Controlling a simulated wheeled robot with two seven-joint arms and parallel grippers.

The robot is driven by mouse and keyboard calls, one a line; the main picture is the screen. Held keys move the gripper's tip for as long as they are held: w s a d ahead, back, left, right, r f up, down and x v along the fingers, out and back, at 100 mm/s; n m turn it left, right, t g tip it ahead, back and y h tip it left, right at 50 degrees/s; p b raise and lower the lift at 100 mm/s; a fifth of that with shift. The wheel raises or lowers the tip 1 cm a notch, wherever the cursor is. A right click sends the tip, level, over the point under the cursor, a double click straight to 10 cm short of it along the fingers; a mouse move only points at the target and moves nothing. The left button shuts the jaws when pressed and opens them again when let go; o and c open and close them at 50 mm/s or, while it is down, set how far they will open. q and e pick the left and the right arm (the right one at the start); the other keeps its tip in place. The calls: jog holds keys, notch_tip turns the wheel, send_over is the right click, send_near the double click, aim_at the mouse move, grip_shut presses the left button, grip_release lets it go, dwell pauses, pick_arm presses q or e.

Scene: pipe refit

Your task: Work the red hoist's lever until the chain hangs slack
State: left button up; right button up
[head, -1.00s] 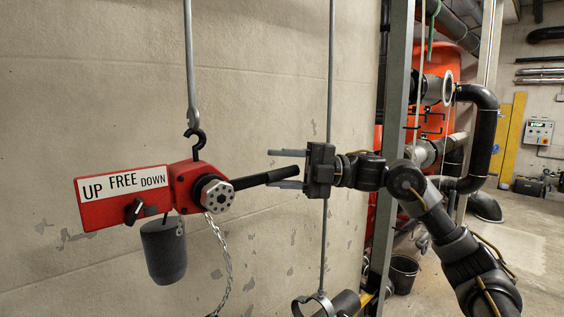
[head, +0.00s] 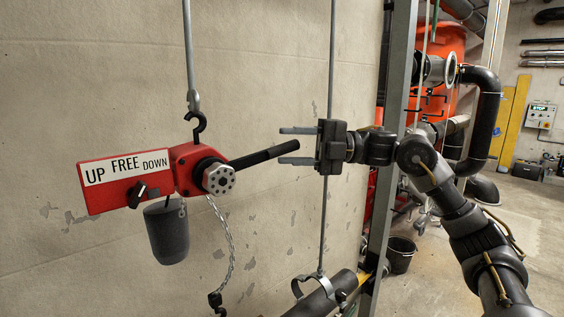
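The red hoist (head: 188,158) hangs by a black hook from a grey rod. Its label reads UP, FREE, DOWN, and a black selector knob (head: 138,194) below it seems to point right, under DOWN. The black lever (head: 262,157) slants up to the right. My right gripper (head: 297,145) is open, its two fingers above and below the lever's end, with gaps showing. The chain (head: 232,245) hangs in a curve to a black hook (head: 217,302); whether it carries load I cannot tell. My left gripper is out of view.
A dark cylinder (head: 168,232) hangs under the hoist. A dark pipe with a clamp ring (head: 312,287) lies at the bottom, below a thin vertical rod (head: 328,225). A grey post (head: 393,150) stands right of the wall. A black bucket (head: 400,255) is on the floor.

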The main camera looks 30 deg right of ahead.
jog(key=b+v, duration=0.1)
jog(key=v, duration=0.3)
jog(key=shift+d+f, duration=0.15)
jog(key=shift+d, duration=0.2)
jog(key=shift+v, duration=1)
jog(key=shift+s, duration=0.15)
